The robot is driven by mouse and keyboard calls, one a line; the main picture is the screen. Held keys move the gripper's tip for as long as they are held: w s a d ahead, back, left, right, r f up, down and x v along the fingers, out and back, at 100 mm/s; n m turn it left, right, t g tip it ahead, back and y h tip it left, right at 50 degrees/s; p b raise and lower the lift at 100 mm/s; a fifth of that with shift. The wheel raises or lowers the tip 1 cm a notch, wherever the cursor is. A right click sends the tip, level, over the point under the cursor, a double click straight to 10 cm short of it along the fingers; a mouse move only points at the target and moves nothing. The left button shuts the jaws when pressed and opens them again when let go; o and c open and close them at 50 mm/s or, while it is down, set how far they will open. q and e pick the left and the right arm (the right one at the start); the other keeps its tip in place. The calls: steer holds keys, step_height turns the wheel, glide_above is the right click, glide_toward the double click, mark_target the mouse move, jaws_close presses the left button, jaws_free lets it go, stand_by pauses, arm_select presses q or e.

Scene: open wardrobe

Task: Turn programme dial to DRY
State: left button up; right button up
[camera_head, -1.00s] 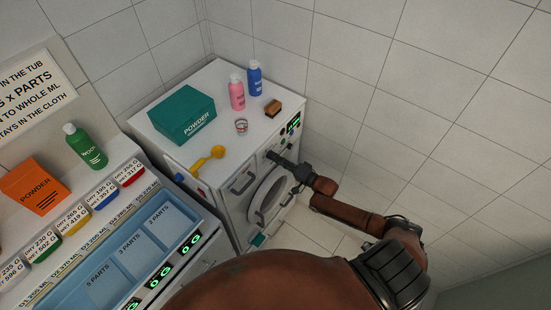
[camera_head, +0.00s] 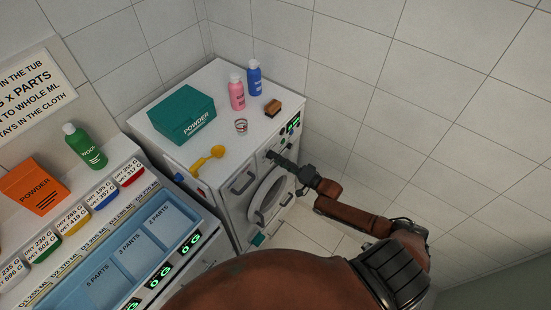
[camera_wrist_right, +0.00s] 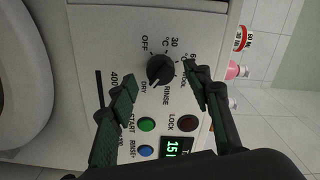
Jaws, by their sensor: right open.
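The black programme dial (camera_wrist_right: 160,70) is on the washer's pale front panel in the right wrist view. Labels OFF, 30°C, 60, WOOL, RINSE and DRY ring it, with DRY (camera_wrist_right: 145,87) on its lower-left side. I cannot clearly tell which label its pointer faces. My right gripper (camera_wrist_right: 158,92) is open, its two dark fingers on either side of the dial's area with a gap around it; I see no contact. My left gripper is not in view.
The panel also has a green START button (camera_wrist_right: 147,124), a blue button (camera_wrist_right: 145,151), a LOCK button (camera_wrist_right: 187,122) and a lit display (camera_wrist_right: 177,147). On the washer top stand a teal powder box (camera_head: 182,115), pink bottle (camera_head: 237,93), blue bottle (camera_head: 254,78) and yellow scoop (camera_head: 208,158).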

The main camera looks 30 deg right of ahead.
steer(key=v, duration=1)
steer(key=s+d+f+n+g+h+b, duration=0.15)
steer(key=s+f, duration=0.35)
steer(key=f, duration=0.8)
steer(key=s+d+f+n+g+h+b, duration=0.1)
steer(key=s+f+n+g+h+b, duration=0.15)
steer(key=s+f, duration=0.75)
steer(key=s+d+f+n+g+h+b, duration=0.1)
steer(key=d+f+g+h+b, duration=0.15)
steer(key=f, duration=1.45)
steer(key=s+a+f+n+g+b, duration=0.1)
steer(key=s+a+f+n+g, duration=0.1)
steer(key=s+f, duration=0.5)
steer(key=s+a+f+n+g+b, duration=0.2)
steer(key=s+a+f+g, duration=0.2)
steer(key=s, duration=0.9)
steer(key=s+a+f+n+g+b, duration=0.1)
steer(key=s+a+f+n+g, duration=0.1)
steer(key=s+a+f, duration=0.5)
steer(key=s+f+g, duration=0.1)
steer(key=s+f, duration=0.2)
steer(key=s, duration=0.1)
steer(key=shift+a+h, duration=0.3)
steer(key=shift+h, duration=0.05)
steer(key=shift+f, duration=0.15)
